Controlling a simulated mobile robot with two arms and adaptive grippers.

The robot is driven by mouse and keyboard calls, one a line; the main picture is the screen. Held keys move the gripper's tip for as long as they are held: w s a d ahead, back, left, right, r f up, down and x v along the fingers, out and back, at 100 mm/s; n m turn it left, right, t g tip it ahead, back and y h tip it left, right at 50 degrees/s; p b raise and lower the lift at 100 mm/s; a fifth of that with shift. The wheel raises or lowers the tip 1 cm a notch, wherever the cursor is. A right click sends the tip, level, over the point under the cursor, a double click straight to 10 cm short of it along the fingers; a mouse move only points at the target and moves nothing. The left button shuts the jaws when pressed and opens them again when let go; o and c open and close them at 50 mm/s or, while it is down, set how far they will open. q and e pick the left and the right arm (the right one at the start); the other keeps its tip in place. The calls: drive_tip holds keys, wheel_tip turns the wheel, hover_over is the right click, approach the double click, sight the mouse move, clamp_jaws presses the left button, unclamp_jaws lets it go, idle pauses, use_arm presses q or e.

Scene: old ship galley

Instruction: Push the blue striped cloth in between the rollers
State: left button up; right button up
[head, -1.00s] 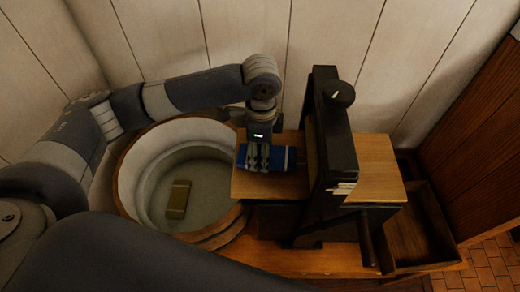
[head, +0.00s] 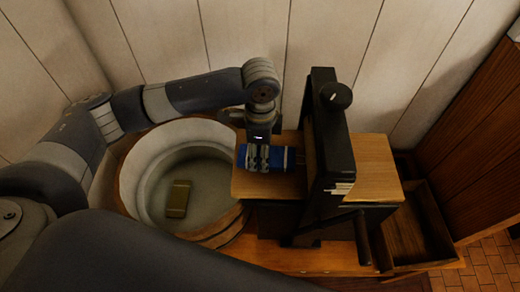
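The blue striped cloth (head: 286,160) lies as a small folded bundle on the left wooden board of the roller machine, its right end near the dark frame. My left gripper (head: 258,159) points down onto the left part of the cloth, its fingers over it. I cannot tell whether the fingers grip it or only rest on it. The dark roller frame (head: 330,140) stands upright between two boards, with a knob (head: 336,96) on top and a crank handle (head: 362,240) at the front. The rollers themselves are hidden inside. My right gripper is not in view.
A round wooden tub (head: 150,150) with a yellowish block (head: 178,198) inside stands left of the machine. The right board (head: 376,170) is bare. An open wooden tray (head: 415,230) lies at the right. A plank wall closes the back.

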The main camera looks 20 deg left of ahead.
sight(275, 156)
use_arm(q)
drive_tip(key=shift+o, duration=0.2)
drive_tip(key=shift+d, duration=0.4)
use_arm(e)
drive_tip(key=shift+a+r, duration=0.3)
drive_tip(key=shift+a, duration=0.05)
use_arm(q)
drive_tip(key=shift+w+d+p, duration=0.1)
drive_tip(key=shift+d+p, duration=0.05)
drive_tip(key=shift+p, duration=0.15)
drive_tip(key=shift+w+d+r, duration=0.1)
drive_tip(key=shift+w+d, duration=0.15)
drive_tip(key=shift+d, duration=0.35)
drive_tip(key=shift+w+d+p, duration=0.1)
drive_tip(key=shift+d+p, duration=0.15)
drive_tip(key=shift+p, duration=0.1)
drive_tip(key=shift+c, duration=0.2)
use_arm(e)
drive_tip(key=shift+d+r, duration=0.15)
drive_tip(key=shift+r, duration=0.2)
use_arm(q)
drive_tip(key=shift+w+d, duration=0.15)
drive_tip(key=shift+d, duration=0.35)
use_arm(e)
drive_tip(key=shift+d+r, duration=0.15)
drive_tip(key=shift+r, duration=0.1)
use_arm(q)
drive_tip(key=o, duration=1.4)
drive_tip(key=shift+c, duration=0.2)
drive_tip(key=shift+a, duration=0.1)
